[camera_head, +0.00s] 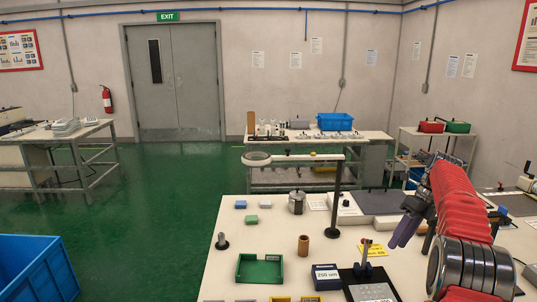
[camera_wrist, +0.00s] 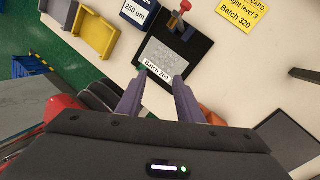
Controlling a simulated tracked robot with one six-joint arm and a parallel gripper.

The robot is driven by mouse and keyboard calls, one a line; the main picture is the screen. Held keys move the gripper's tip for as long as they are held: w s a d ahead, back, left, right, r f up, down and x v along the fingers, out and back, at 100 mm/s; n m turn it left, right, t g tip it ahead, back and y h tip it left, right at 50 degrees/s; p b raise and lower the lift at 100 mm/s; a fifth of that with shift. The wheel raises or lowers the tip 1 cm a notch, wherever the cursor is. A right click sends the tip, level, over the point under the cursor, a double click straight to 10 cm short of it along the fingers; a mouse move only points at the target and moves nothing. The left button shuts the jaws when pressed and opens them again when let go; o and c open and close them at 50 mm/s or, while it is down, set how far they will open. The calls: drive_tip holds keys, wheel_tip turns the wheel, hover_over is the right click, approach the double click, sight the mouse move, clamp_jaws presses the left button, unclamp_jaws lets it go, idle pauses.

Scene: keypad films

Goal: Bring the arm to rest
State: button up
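My arm (camera_head: 462,215) is red with dark ringed joints and reaches over the right side of the cream bench. My gripper (camera_head: 404,232) has purple fingers and hangs above the bench; it also shows in the wrist view (camera_wrist: 159,80). The fingers are apart with nothing held between them. Beyond the fingertips in the wrist view lies a black board (camera_wrist: 195,52) with a grey textured sheet (camera_wrist: 172,50), a "Batch 200" label (camera_wrist: 157,70) and a red-topped clamp (camera_wrist: 181,12). I cannot tell the exact height of the fingertips over the board.
A blue "250 um" block (camera_head: 326,277), a green tray (camera_head: 260,269) and a brown cylinder (camera_head: 303,245) stand on the bench. A black lamp post (camera_head: 334,205) rises left of my gripper. A yellow card (camera_head: 373,250) lies behind the board. Green floor (camera_head: 165,215) is open at left.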

drive_tip(key=s+a+r+n+t+h, duration=0.1)
drive_tip(key=s+a+r+n+t, duration=0.1)
drive_tip(key=s+a+n, duration=0.6)
drive_tip(key=s+a+r+n+t+h, duration=0.1)
drive_tip(key=s+a+n+t, duration=0.1)
drive_tip(key=s+a+n, duration=0.6)
drive_tip(key=s+a+r+n+t+h, duration=0.2)
drive_tip(key=s+a+n, duration=0.6)
drive_tip(key=s+n, duration=0.6)
drive_tip(key=s, duration=0.7)
drive_tip(key=shift+a+r+n, duration=0.35)
drive_tip(key=shift+n, duration=0.05)
drive_tip(key=shift+d, duration=0.1)
